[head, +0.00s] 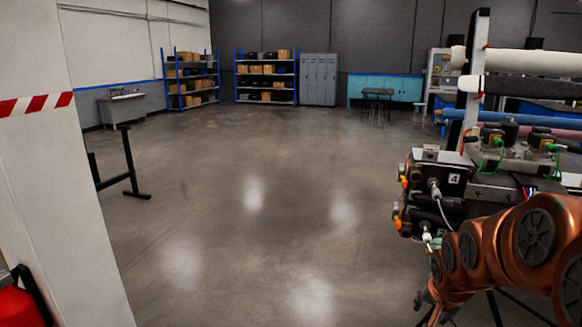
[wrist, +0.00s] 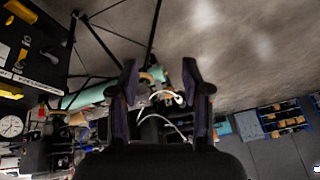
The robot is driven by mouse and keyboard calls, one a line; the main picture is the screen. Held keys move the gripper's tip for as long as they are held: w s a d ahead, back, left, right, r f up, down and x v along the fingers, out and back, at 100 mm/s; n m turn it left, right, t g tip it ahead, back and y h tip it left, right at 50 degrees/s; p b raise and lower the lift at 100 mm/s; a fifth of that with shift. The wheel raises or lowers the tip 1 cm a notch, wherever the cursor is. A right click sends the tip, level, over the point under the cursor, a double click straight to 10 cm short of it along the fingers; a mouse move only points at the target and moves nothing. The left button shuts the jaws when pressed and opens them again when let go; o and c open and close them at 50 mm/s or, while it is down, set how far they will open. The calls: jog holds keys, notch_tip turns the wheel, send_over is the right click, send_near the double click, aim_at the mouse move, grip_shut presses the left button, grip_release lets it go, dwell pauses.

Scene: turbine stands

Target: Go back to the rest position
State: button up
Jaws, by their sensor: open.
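My gripper (wrist: 160,68) shows in the wrist view with its two dark fingers apart and nothing held between them. Behind the fingers are white cables (wrist: 165,97) and a teal part, some way off and partly hidden by the gripper. In the head view my copper-coloured arm reaches in from the lower right, in front of a turbine stand (head: 455,181). The stand carries a black block labelled 4, orange and green connectors and white cables. I cannot make out my gripper in the head view.
A white pillar (head: 45,180) with a red-striped band stands close on the left, with a red object (head: 15,305) at its foot. A black stand (head: 128,170) is beyond it. Shelves (head: 266,77) and lockers (head: 318,80) line the back. The middle floor is clear.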

jog(key=s+a+n+g, duration=0.2)
jog(key=s+a, duration=0.2)
jog(key=s, duration=0.6)
jog(key=s+a+n+g+y, duration=0.1)
jog(key=s+a+n+g, duration=0.1)
jog(key=s, duration=0.8)
jog(key=s+a+n+g, duration=0.2)
jog(key=s+a+n, duration=0.1)
jog(key=s+a, duration=0.4)
jog(key=s, duration=0.3)
jog(key=shift+r+n+g+y, duration=0.15)
jog(key=shift+n+g+y, duration=0.15)
jog(key=shift+g, duration=0.1)
